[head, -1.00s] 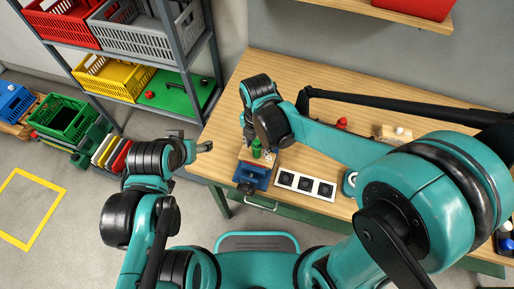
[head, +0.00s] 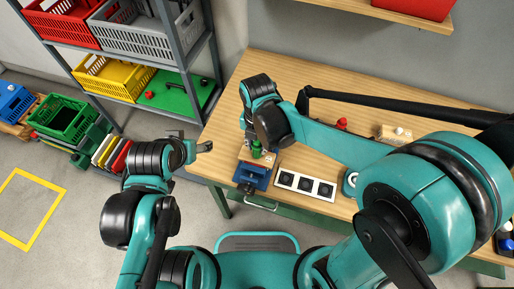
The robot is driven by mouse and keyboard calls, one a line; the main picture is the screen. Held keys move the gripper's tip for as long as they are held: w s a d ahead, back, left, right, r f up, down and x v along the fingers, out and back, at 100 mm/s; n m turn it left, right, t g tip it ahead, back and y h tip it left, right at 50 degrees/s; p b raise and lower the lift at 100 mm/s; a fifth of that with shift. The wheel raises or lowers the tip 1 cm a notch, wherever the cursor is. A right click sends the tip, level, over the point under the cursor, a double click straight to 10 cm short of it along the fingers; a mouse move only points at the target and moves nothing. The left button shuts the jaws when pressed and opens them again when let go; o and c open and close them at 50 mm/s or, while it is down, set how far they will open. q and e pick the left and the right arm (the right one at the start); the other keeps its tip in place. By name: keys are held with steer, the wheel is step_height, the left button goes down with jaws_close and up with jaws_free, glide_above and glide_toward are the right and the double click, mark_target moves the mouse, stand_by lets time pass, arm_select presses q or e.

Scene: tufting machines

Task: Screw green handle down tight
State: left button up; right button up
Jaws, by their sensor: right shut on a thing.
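The green handle (head: 257,149) stands upright on a small fixture above the blue vise (head: 250,176) at the table's front left edge. My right gripper (head: 256,137) reaches down over it from above and is shut on it; the wrist hides most of the fingers and the handle's top. My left gripper (head: 203,140) is off the table's left side, empty, with its fingers apart.
A white panel with three dark squares (head: 305,186) lies right of the vise on the wooden table (head: 290,75). A red knob (head: 342,123) and a wooden block (head: 395,133) are farther right. A shelf rack with crates (head: 135,42) stands at the left.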

steer(key=m, duration=0.8)
steer(key=shift+f, duration=0.1)
steer(key=m, duration=0.9)
steer(key=shift+f+b, duration=0.1)
steer(key=shift+b, duration=0.2)
steer(key=o, duration=0.9)
steer(key=shift+o, duration=0.2)
